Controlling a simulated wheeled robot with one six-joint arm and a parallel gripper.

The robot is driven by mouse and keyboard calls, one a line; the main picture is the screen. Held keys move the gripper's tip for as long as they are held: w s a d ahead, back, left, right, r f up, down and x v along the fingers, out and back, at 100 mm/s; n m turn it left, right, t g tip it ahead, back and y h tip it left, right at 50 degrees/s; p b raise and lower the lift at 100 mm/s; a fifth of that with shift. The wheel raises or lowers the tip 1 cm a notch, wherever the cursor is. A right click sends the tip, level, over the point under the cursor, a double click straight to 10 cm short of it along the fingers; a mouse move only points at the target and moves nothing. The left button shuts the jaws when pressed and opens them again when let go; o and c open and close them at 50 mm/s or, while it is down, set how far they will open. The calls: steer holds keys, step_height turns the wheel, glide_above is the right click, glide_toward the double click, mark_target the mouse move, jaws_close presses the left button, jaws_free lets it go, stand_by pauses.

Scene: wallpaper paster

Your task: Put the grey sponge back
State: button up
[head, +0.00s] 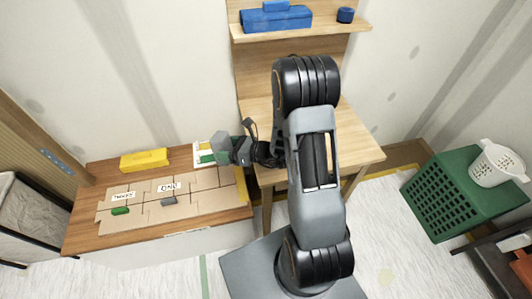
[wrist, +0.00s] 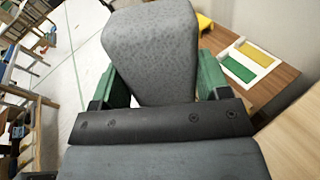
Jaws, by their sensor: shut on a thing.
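The grey sponge (head: 220,143) is a tapered block held in my gripper (head: 236,150) above the right part of the low wooden table. In the wrist view the sponge (wrist: 153,45) sits between the green fingers of my gripper (wrist: 163,85), which are shut on it. A white tray (head: 198,149) with a green and a yellow piece in it lies on the table beside and partly behind the gripper. The tray also shows at the right in the wrist view (wrist: 266,48). The sponge's lower side is hidden.
Cardboard pieces (head: 215,200) with labels, a small green piece (head: 120,211) and a small grey piece (head: 168,201) cover much of the low table (head: 85,240). A yellow box (head: 145,160) stands behind. A taller wooden desk (head: 365,150) is at right, a green crate (head: 455,200) farther right.

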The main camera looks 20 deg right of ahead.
steer(key=s+a+r+n+g+h+b, duration=0.1)
steer(key=s+a+n+g+h, duration=0.2)
steer(key=s+n+g, duration=0.3)
steer(key=s+a+n+g+h+b, duration=0.2)
steer(key=s+a+n+g, duration=0.15)
steer(key=n+g, duration=0.45)
steer(key=d+r+n+t+h+b, duration=0.2)
steer(key=d+r+n+t+h, duration=0.1)
steer(key=d+n+h, duration=0.4)
steer(key=d+n, duration=0.3)
steer(key=n, duration=0.2)
steer(key=shift+w+d+r+t, duration=0.2)
steer(key=shift+r+t, duration=0.1)
steer(key=shift+r, duration=0.1)
